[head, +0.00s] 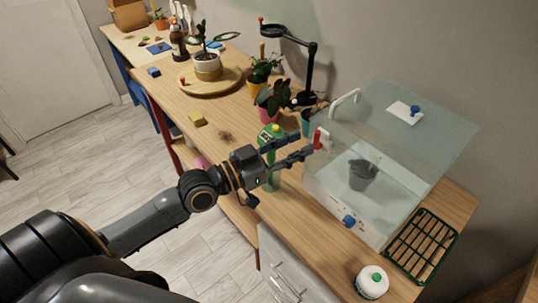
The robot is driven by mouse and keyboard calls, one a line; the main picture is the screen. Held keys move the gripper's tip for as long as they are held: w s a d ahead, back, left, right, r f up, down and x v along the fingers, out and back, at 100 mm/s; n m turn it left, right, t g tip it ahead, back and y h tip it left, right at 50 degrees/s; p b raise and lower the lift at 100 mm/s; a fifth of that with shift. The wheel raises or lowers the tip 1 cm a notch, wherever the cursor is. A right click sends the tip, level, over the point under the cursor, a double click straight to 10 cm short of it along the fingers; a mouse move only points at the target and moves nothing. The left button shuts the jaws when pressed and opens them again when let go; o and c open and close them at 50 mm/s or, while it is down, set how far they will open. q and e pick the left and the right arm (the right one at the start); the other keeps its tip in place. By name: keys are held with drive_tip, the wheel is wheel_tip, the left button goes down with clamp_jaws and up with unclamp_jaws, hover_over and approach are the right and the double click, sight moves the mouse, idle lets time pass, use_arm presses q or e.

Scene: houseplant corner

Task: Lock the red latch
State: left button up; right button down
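The red latch (317,140) is a small red piece at the upper left of a clear box (335,200) on the right part of the bench. Its exact setting is too small to tell. My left gripper (307,145) reaches in from the left with its two fingers apart, tips close to the latch. I cannot tell whether a finger touches it. Nothing shows between the fingers. My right gripper is not in view.
A green bottle (268,135) stands just behind my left gripper. Potted plants and a black magnifier stand (312,70) are further back. A blue knob (349,221) is on the box front. A green rack (421,246) and a white round container (372,281) are nearer.

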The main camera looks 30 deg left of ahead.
use_arm(q)
drive_tip(key=v, duration=0.8)
drive_tip(key=shift+s, duration=0.3)
drive_tip(key=shift+a, duration=0.15)
drive_tip(key=w+a+f+n+g+y, duration=0.1)
drive_tip(key=a+f+y, duration=0.1)
drive_tip(key=a+f, duration=0.35)
drive_tip(key=a+f+n+y, duration=0.1)
drive_tip(key=a+f+y, duration=0.2)
drive_tip(key=f, duration=0.6)
drive_tip(key=w+a+f+n+g+y, duration=0.1)
drive_tip(key=a+f+y, duration=0.1)
drive_tip(key=a+f, duration=0.35)
drive_tip(key=s+a+f+n+g+y, duration=0.1)
drive_tip(key=s+f+g, duration=0.15)
drive_tip(key=f, duration=0.75)
drive_tip(key=s+a+f+g+y, duration=0.15)
drive_tip(key=s+f, duration=0.25)
drive_tip(key=f, duration=0.6)
drive_tip(key=s+d+f+g+b, duration=0.1)
drive_tip(key=s+d+f+g, duration=0.25)
drive_tip(key=s+f, duration=0.95)
drive_tip(key=s+d+f+g, duration=0.5)
drive_tip(key=s+d+f, duration=0.7)
drive_tip(key=s, duration=0.3)
drive_tip(key=shift+s+d+f, duration=0.2)
drive_tip(key=shift+d+f, duration=0.1)
